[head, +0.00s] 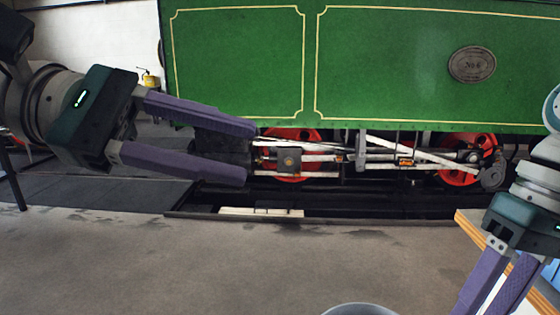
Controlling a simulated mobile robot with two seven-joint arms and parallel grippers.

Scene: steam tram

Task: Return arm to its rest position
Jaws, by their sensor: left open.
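My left gripper (248,153) reaches in from the left with two purple fingers pointing right. The fingers are apart, with nothing between them. They are held out in front of the green steam tram (240,70), and the tips overlap the view of its running gear. I cannot tell how far they are from it. My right gripper (484,290) is at the lower right, pointing down. A gap shows between its fingers, but the tips are cut off by the bottom edge, so its grip is hidden.
A wooden-edged surface (466,222) lies beside and behind the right gripper. A grey round rim (360,309) shows at the bottom edge. Red wheels (294,135) and white rods are under the tram. The concrete floor (250,265) in the middle is clear.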

